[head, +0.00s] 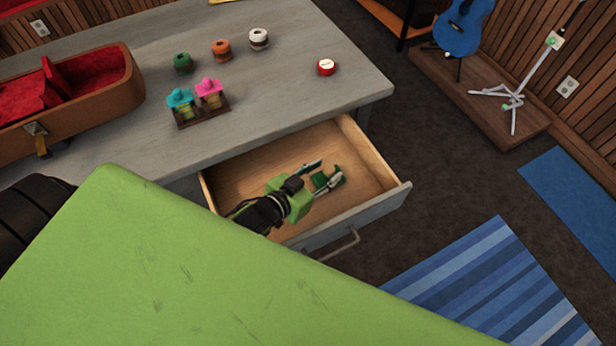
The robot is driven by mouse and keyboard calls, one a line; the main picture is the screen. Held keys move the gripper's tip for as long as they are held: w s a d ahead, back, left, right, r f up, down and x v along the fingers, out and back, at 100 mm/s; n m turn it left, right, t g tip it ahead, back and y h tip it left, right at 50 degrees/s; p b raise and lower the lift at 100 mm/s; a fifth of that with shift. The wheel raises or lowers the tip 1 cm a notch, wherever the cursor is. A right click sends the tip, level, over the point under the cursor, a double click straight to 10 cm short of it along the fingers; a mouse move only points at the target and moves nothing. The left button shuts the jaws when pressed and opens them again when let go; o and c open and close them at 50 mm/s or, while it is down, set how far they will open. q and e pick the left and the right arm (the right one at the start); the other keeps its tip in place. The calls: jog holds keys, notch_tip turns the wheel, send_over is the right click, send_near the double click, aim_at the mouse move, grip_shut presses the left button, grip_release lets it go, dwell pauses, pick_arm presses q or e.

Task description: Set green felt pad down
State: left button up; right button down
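The green felt pad (320,180) is a small dark green piece inside the open drawer (252,172), towards the middle of its wooden floor. My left gripper (326,173) reaches into the drawer from the lower left. Its two fingers are spread apart, one above the pad in the picture and one across it, hiding part of it. I cannot tell whether that finger touches the pad. My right gripper is not in view.
The grey counter (290,88) holds several spools, a red-and-white round item (326,67), a small rack (203,115) and an open red-lined case (110,90). The drawer front (385,207) sticks out over dark carpet. A blue ukulele (462,28) stands back right.

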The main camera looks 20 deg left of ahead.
pick_arm(q)
jog(key=v, duration=0.9)
jog(key=shift+s+a, duration=0.1)
